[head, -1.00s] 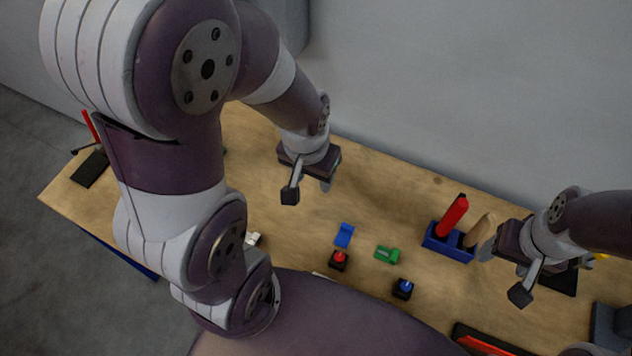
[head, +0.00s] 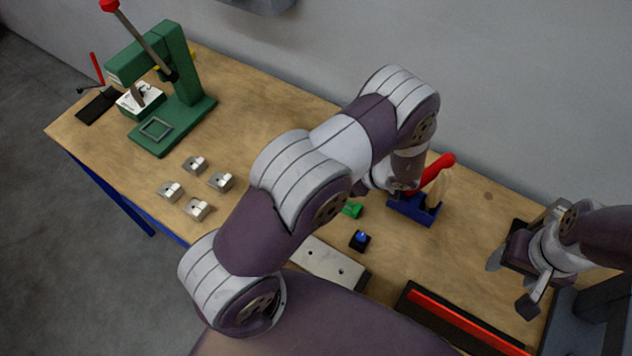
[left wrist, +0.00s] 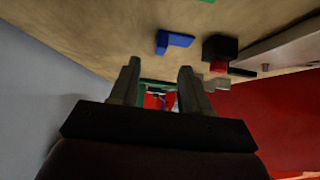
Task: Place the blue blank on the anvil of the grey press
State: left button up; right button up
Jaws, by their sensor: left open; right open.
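The blue blank (left wrist: 173,41) lies on the table in the left wrist view, an L-shaped piece beyond my left gripper's fingers. In the head view my left arm hides it. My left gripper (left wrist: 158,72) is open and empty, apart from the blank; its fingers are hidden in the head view. My right gripper (head: 512,282) is open and empty above the table's right part. A dark grey structure (head: 597,310) at the right edge, partly behind my right arm, may be the grey press; its anvil cannot be made out.
A green press (head: 185,85) stands at the far left, with several metal blocks (head: 197,209) in front. A green piece (head: 352,210), a blue button box (head: 360,241) and a blue tool holder (head: 414,209) are near my left arm. A red-edged black tray (head: 455,325) lies at the front.

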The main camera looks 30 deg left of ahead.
pick_arm(q)
jog(key=shift+a+f, duration=0.3)
jog(key=shift+s+a+f+p, duration=0.15)
jog(key=shift+a+f+p, duration=0.1)
jog(key=shift+p, duration=0.1)
jog(key=p+x, duration=0.2)
jog(key=x, duration=0.2)
jog(key=shift+a+f, duration=0.2)
jog(key=shift+f, duration=0.1)
jog(key=shift+a+f, duration=0.15)
jog(key=shift+f, duration=0.1)
grip_shut()
